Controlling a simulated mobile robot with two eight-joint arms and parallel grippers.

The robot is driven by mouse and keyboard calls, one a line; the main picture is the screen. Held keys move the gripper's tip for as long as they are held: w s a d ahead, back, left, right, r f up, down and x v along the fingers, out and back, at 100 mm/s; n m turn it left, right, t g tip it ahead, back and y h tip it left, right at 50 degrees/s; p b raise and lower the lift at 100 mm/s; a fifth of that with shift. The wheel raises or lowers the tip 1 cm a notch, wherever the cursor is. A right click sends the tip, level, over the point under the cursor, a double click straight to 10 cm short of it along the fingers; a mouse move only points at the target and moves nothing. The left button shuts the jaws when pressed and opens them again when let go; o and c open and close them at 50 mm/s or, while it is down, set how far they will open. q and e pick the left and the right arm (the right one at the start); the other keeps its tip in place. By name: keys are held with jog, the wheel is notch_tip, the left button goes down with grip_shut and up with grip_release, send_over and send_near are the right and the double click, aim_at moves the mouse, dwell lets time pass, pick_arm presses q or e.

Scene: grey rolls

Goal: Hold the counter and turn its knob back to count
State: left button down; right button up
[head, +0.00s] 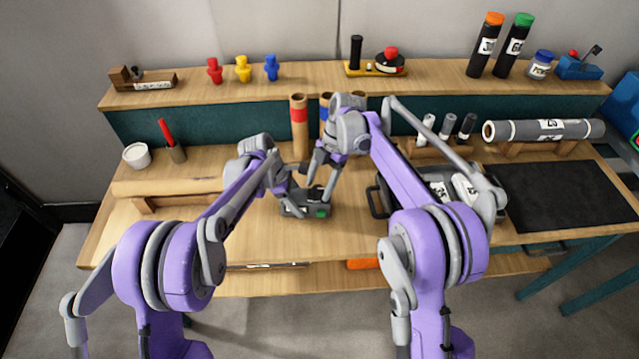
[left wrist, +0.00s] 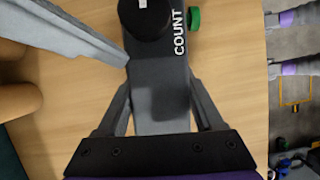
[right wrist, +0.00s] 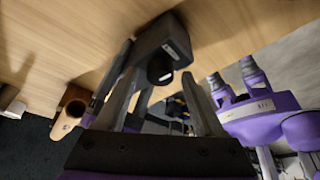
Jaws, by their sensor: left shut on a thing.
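The counter (head: 295,209) is a small dark grey box standing on the bench, with a green button (head: 322,212) and a black round knob (head: 315,193). In the left wrist view the counter (left wrist: 158,75) lies between the fingers of my left gripper (left wrist: 160,100), which is shut on its sides. The word COUNT, the knob (left wrist: 146,18) and the green button (left wrist: 194,18) show there too. My right gripper (right wrist: 160,78) is spread open at the knob (right wrist: 160,70), which sits between its fingertips; contact cannot be told. One right finger also enters the left wrist view.
A black tray (head: 376,200) with grey rolls stands just right of the counter. Upright cardboard tubes (head: 299,125) stand behind it. A large grey roll (head: 545,130) rests on a wooden stand, with a dark mat (head: 570,195) in front. The bench left of the counter is mostly clear.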

grip_shut()
jog(key=shift+m, duration=0.3)
jog(key=m+t, duration=0.1)
jog(key=m, duration=0.3)
jog(key=shift+s+d+t+y, duration=0.1)
jog(key=shift+s+t+y, duration=0.05)
jog(key=shift+t+y, duration=0.2)
jog(key=m+t, duration=0.2)
jog(key=m, duration=0.2)
jog(key=shift+s+m, duration=0.1)
jog(key=shift+m, duration=0.3)
jog(key=m+t, duration=0.1)
jog(key=m, duration=0.3)
jog(key=shift+s, duration=0.1)
jog(key=shift+m+t+h, duration=0.4)
jog(key=shift+m, duration=0.65)
jog(key=shift+m+t+h, duration=0.35)
jog(key=shift+m, duration=0.7)
